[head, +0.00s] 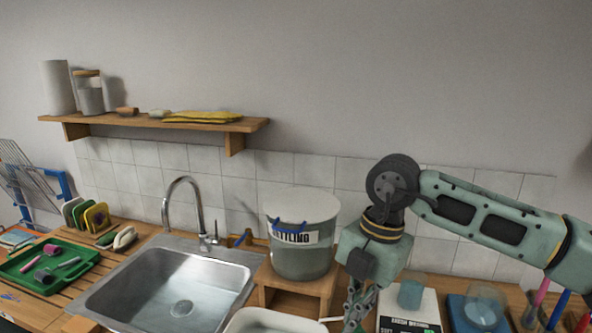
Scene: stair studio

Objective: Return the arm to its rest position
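My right arm comes in from the right edge, raised over the right part of the counter. Its gripper (357,308) points down beside the lidded bucket, between the white tub and the white scale. The fingertips run to the bottom edge of the picture, so whether they are open or shut, and whether they hold anything, cannot be made out. My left arm and gripper are not in view.
A labelled bucket (304,233) stands on a wooden stand (325,287). Left are a steel sink (114,286) with a tap and a green tray (25,273). Below is a white tub (240,325). Right are a scale (415,318) and a blue device (462,318). A shelf (215,125) hangs above.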

